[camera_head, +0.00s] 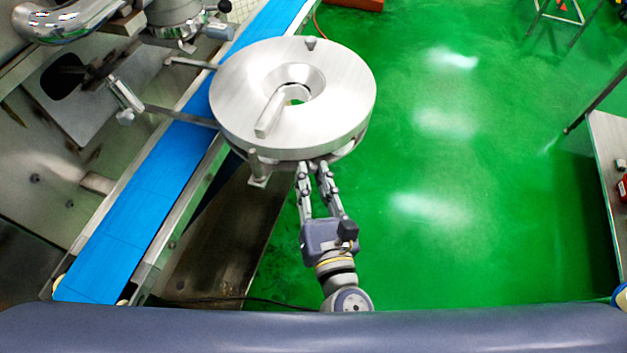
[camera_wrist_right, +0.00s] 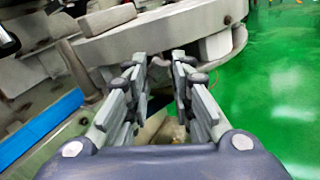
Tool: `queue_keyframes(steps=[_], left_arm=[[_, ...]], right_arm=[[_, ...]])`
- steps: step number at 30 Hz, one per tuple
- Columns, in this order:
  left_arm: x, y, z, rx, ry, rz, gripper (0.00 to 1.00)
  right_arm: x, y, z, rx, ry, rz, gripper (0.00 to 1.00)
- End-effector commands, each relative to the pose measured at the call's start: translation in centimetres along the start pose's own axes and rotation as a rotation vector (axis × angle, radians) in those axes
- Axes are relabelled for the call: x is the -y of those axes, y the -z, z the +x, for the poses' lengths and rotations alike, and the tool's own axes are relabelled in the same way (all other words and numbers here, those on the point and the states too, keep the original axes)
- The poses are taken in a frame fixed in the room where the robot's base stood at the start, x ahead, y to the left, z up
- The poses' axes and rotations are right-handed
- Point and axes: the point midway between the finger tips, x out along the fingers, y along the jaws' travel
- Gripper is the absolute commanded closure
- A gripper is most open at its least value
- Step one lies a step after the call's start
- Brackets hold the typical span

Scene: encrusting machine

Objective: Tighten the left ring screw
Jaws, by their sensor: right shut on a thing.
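A large silver metal ring (camera_head: 345,90) with a central funnel hole and a bar across it sits over the blue conveyor. I cannot tell which part is the left ring screw. My right gripper (camera_head: 312,168) reaches up to the near edge of the ring, its fingertips partly under the rim. In the wrist view the right gripper (camera_wrist_right: 160,68) has its fingers around a small part below the ring (camera_wrist_right: 150,32); the fingers largely hide that part. My left gripper is not in view.
The blue conveyor belt (camera_head: 140,220) runs diagonally at left, with metal rails beside it. Steel machine parts (camera_head: 60,120) and metal rods stand at left. The green floor (camera_head: 470,180) is open on the right, with a table (camera_head: 608,150) at the far right edge.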

Motion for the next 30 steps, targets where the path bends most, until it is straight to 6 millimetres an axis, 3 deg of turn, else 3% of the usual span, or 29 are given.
queue_keyframes(steps=[9,23,24,26,30], left_arm=[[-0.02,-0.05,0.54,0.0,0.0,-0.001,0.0],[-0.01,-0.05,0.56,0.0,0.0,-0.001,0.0],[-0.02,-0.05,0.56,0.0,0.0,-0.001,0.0],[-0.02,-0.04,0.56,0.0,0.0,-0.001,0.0],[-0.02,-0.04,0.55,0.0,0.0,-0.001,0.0]], right_arm=[[-0.01,0.25,-0.06,-0.004,0.0,0.095,1.0],[-0.02,0.22,-0.05,-0.005,0.001,0.108,1.0],[-0.02,0.22,-0.05,-0.005,0.001,0.108,0.74],[-0.02,0.2,-0.05,-0.004,0.001,0.107,0.6],[-0.02,0.13,-0.03,-0.003,0.0,0.107,0.58]])
